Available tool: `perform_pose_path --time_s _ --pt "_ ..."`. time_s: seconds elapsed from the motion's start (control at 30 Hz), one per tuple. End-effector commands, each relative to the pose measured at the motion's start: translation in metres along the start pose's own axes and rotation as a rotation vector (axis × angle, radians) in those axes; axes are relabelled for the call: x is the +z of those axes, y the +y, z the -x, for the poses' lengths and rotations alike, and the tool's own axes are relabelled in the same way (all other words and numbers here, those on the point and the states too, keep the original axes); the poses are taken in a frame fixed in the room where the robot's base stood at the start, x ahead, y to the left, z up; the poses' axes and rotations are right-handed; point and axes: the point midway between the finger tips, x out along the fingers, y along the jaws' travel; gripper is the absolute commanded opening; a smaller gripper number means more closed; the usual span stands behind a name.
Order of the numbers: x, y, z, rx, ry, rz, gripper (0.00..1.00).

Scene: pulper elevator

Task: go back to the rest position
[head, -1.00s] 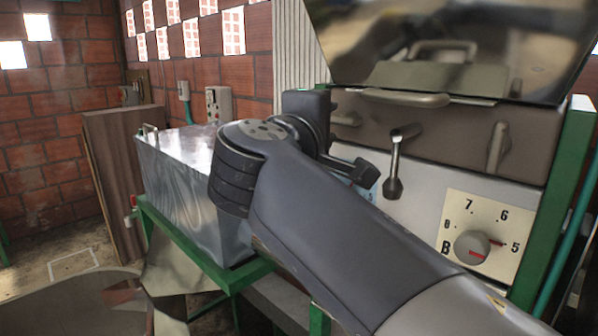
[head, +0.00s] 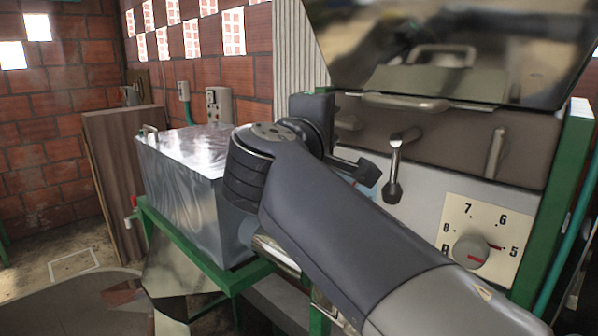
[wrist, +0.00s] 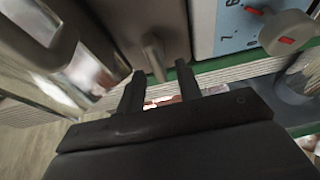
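My gripper (head: 368,172) is in front of the machine's front panel, left of the lever with a dark knob (head: 394,170). In the wrist view my gripper (wrist: 160,80) has its two dark fingers apart, with nothing between them. A metal lever (wrist: 153,55) shows beyond the fingers there; I cannot tell the distance between them. My arm reaches from the lower right of the head view and hides part of the panel.
A shiny metal tank (head: 185,190) stands left on a green frame. A raised metal lid (head: 450,50) hangs above. Floor at left is partly open.

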Motion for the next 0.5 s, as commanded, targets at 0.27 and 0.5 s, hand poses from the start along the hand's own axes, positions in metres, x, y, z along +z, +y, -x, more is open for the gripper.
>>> perform_pose_path --time_s 0.27,0.5 --pt "-0.001 -0.003 0.040 0.000 0.004 -0.002 0.34" --pt "-0.001 -0.002 0.070 0.000 0.003 -0.002 0.34"
